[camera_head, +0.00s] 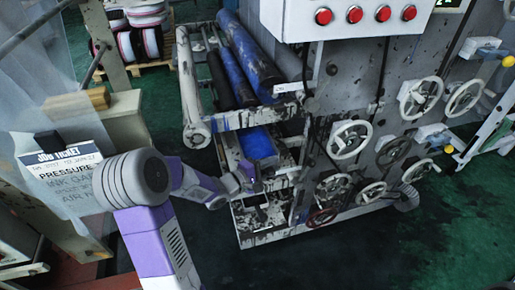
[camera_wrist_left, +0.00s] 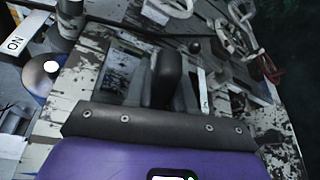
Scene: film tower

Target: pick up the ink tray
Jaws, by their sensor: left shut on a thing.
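My left gripper (camera_head: 253,188) reaches in from the left, low among the parts at the machine's left end. It is shut on an ink-stained pale, open-topped part that looks like the ink tray (camera_head: 265,235). I cannot tell whether the tray is lifted. My right gripper is not in view.
Blue rollers (camera_head: 250,55) lie in the frame above my left gripper. Several handwheels (camera_head: 350,139) stick out to the right, below a white panel with red buttons (camera_head: 323,16). A job ticket sheet (camera_head: 62,165) hangs at left. Green floor is free at front right.

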